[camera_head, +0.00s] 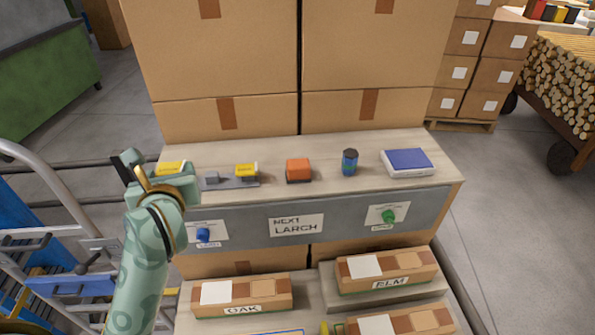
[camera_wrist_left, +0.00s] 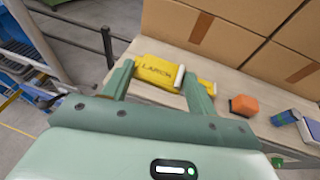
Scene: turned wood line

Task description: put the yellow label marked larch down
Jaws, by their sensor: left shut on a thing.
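The yellow label marked larch (camera_wrist_left: 156,70) is between the fingers of my left gripper (camera_wrist_left: 160,82) in the left wrist view, with its lettering facing the camera. In the head view my left gripper (camera_head: 160,176) is at the left end of the bench top (camera_head: 325,168). It is shut on the label (camera_head: 172,166), whose lower part the fingers hide. I cannot tell whether the label touches the bench. A second yellow piece (camera_head: 246,169) is to the right, at a grey holder (camera_head: 215,180). My right gripper is not in view.
An orange block (camera_head: 298,170), a blue-and-dark cylinder (camera_head: 349,162) and a blue-topped white box (camera_head: 407,162) stand along the bench. Its front bears a sign "NEXT LARCH" (camera_head: 296,225), a blue knob (camera_head: 203,235) and a green knob (camera_head: 389,216). Large cartons (camera_head: 215,60) stand behind.

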